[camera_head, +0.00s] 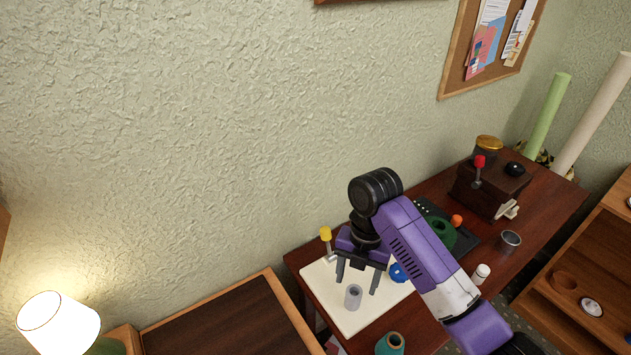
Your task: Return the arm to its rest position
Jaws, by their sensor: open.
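My purple and black arm reaches in from the lower right over the dark wooden desk (540,208). My gripper (357,284) points down above a cream board (321,285) at the near left end of the desk. Its two dark fingers are apart, and nothing shows held between them. A small grey cylinder (353,297) stands on the board just below the fingers in the picture. I cannot tell the exact gap between it and the fingers. My arm hides part of the desk and board.
Near my gripper are a yellow-topped item (326,236), a blue round item (399,272) and a teal vase (390,344). Farther right are a white bottle (480,273), a metal cup (510,241) and a dark box (490,190). The textured wall (200,140) rises behind the desk.

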